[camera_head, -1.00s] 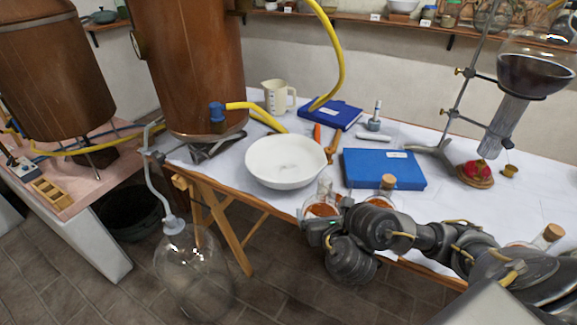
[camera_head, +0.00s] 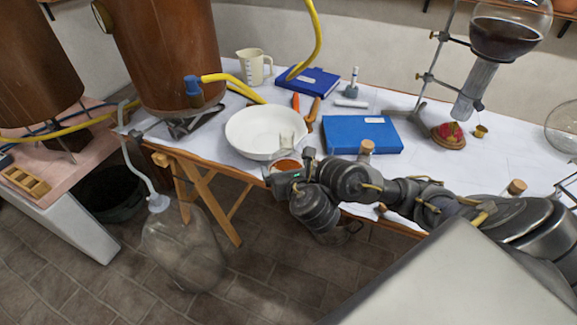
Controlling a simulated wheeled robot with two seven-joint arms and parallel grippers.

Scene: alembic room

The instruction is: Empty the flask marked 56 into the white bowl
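The white bowl (camera_head: 262,121) sits near the table's front edge, with no liquid visible in it. A clear glass flask (camera_head: 287,160) with orange-red contents is just in front of the bowl, its neck overlapping the bowl's rim in the view. No number is readable on it. My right gripper (camera_head: 290,175) is at this flask and appears shut on it; its fingertips are mostly hidden. The flask looks roughly upright. A corked flask (camera_head: 367,147) stands to the right, mostly hidden by my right arm. Another cork (camera_head: 516,187) shows farther right. My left gripper is out of view.
A blue book (camera_head: 362,134) lies right of the bowl, another blue book (camera_head: 308,81) behind it. A beige jug (camera_head: 253,66) and copper vessel (camera_head: 165,50) stand behind. A stand holds a dark-filled glass vessel (camera_head: 508,35). A large glass bottle (camera_head: 183,250) is below the table edge.

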